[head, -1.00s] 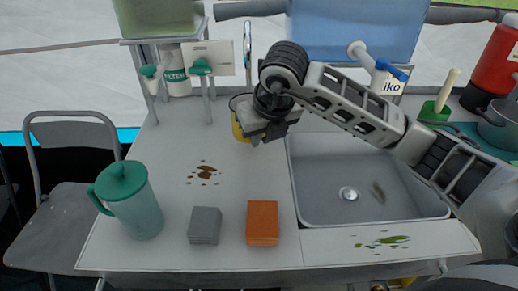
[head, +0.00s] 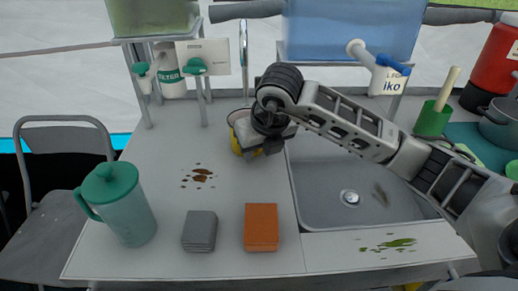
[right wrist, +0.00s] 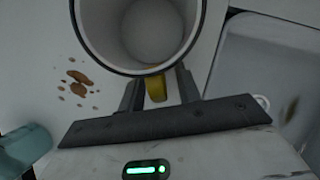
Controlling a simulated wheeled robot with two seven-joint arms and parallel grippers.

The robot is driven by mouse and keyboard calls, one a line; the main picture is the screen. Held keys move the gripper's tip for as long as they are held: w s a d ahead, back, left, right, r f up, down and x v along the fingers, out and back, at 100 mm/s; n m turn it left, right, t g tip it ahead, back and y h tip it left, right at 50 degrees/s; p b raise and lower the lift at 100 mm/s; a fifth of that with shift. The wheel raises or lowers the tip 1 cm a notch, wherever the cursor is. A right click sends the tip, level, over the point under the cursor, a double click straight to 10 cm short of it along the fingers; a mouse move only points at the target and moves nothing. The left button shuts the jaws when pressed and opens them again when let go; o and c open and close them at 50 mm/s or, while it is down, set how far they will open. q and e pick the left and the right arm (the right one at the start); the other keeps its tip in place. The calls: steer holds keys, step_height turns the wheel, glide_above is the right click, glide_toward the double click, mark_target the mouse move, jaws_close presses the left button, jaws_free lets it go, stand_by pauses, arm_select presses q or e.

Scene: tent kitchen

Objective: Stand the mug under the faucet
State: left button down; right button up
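The yellow mug (head: 240,140) with white inside and dark rim is at the back of the counter, left of the sink. It looks upright, and the right wrist view shows into its open mouth (right wrist: 142,30), which looks empty. My right gripper (head: 262,140) is at the mug's right side and partly hides it. In the right wrist view the yellow handle (right wrist: 155,88) is between my two close-set fingers (right wrist: 160,85). I cannot tell whether the mug touches the counter. A thin curved metal faucet (head: 244,50) rises behind the mug. My left gripper is not in view.
The grey sink (head: 330,205) is to the right. A teal pitcher (head: 122,208), grey block (head: 200,231) and orange block (head: 261,228) stand in front. A blue-levered white tap (head: 375,58) is behind my arm.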

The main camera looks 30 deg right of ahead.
steer(key=v, duration=1.2)
steer(key=shift+p, duration=0.35)
steer(key=shift+s, duration=0.1)
